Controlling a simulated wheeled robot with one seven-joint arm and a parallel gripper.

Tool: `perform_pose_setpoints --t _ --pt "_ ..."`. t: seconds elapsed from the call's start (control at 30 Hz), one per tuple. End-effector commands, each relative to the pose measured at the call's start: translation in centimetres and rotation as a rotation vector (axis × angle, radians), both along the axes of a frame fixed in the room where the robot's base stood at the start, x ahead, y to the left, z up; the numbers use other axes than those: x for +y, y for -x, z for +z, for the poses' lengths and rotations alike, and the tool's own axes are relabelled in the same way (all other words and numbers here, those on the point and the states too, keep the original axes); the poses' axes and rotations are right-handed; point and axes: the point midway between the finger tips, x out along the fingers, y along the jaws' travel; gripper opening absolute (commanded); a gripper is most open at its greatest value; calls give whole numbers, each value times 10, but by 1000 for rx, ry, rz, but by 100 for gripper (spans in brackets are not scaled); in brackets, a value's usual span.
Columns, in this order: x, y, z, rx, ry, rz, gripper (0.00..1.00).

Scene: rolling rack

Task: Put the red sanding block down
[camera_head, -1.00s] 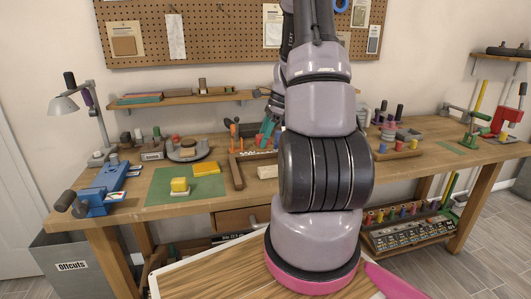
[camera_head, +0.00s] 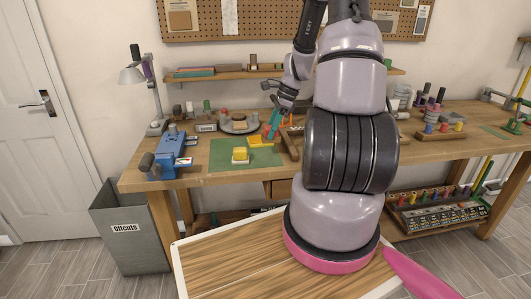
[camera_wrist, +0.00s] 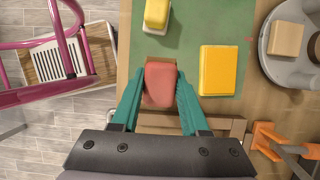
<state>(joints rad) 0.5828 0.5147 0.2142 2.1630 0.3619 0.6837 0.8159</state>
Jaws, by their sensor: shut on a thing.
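The red sanding block (camera_wrist: 160,84) is between the two teal fingers of my gripper (camera_wrist: 160,100) in the wrist view. My gripper is shut on it. The block's far end is over the near edge of the green mat (camera_wrist: 186,14); I cannot tell its height or whether it touches anything. In the head view, my gripper (camera_head: 273,124) is over the bench near the mat's right side, partly hidden behind my arm.
A yellow block on a pale base (camera_wrist: 156,14) and a flat yellow block (camera_wrist: 217,70) lie on the mat. A grey round tray (camera_wrist: 300,66) holding a wooden block and an orange clamp (camera_wrist: 268,138) are to the right. A blue vise (camera_head: 167,154) stands left. Bare mat lies between the yellow blocks.

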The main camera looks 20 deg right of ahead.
Motion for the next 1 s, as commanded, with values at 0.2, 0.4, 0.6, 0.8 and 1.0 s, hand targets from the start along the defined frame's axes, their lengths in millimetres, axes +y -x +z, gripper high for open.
perform_pose_setpoints --t 0.2,0.4,0.6,0.8,1.0 --pt "0 0 -28 1 -1 0 0" --pt "0 0 -56 2 -3 0 0" --pt "0 0 -69 -2 0 1 0" --pt "0 0 -69 -1 1 1 0" --pt "0 0 -72 -1 0 1 74"
